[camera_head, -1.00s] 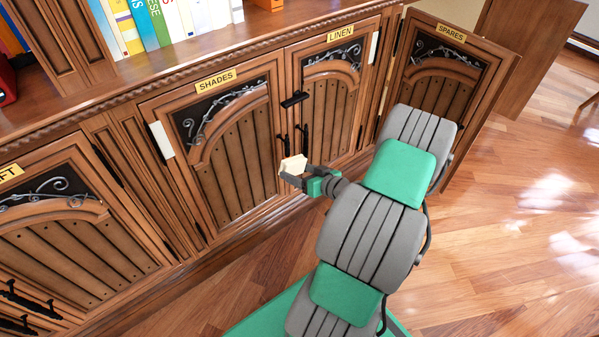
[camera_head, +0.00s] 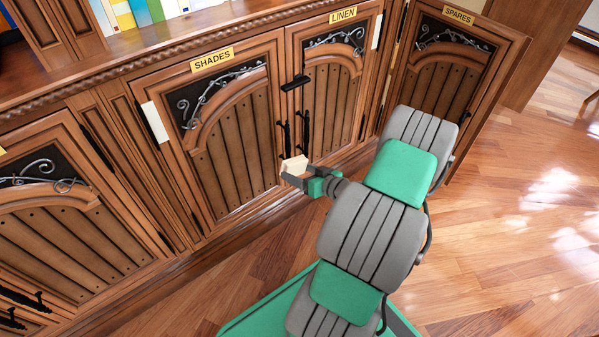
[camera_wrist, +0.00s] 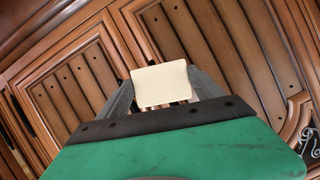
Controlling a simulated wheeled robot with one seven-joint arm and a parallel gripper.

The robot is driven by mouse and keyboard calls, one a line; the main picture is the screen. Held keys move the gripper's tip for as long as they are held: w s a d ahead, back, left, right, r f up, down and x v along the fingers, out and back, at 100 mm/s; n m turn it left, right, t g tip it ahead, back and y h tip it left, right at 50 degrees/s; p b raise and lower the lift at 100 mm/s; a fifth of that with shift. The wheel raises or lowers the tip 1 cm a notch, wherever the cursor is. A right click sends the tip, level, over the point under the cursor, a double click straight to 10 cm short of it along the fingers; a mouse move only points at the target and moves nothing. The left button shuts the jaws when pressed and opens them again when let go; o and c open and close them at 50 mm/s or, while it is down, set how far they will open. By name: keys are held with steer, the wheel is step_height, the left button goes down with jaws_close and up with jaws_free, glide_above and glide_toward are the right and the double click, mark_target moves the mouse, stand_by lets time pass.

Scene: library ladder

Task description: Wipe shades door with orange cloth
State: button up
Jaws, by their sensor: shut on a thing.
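The shades door (camera_head: 220,130) is the wooden cabinet door under the yellow SHADES label, and it is closed. It has a dark scrollwork panel above vertical planks. My gripper (camera_head: 293,173) is in front of the cabinet near the right edge of that door, by the dark handles. It is shut on a flat cream-coloured piece (camera_head: 295,165), which also shows between the fingers in the wrist view (camera_wrist: 162,85). Its colour looks pale cream, not orange. I cannot tell whether it touches the door. No orange cloth shows in these frames.
The linen door (camera_head: 332,90) is closed to the right of the shades door. The spares door (camera_head: 445,75) stands at an angle farther right. Dark vertical handles (camera_head: 303,130) stick out near my gripper. Books (camera_head: 140,12) stand on the shelf above. The wooden floor (camera_head: 510,235) is clear at right.

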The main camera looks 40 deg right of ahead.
steer(key=shift+s, duration=2.9)
steer(key=shift+s+d, duration=0.1)
steer(key=shift+s, duration=1.4)
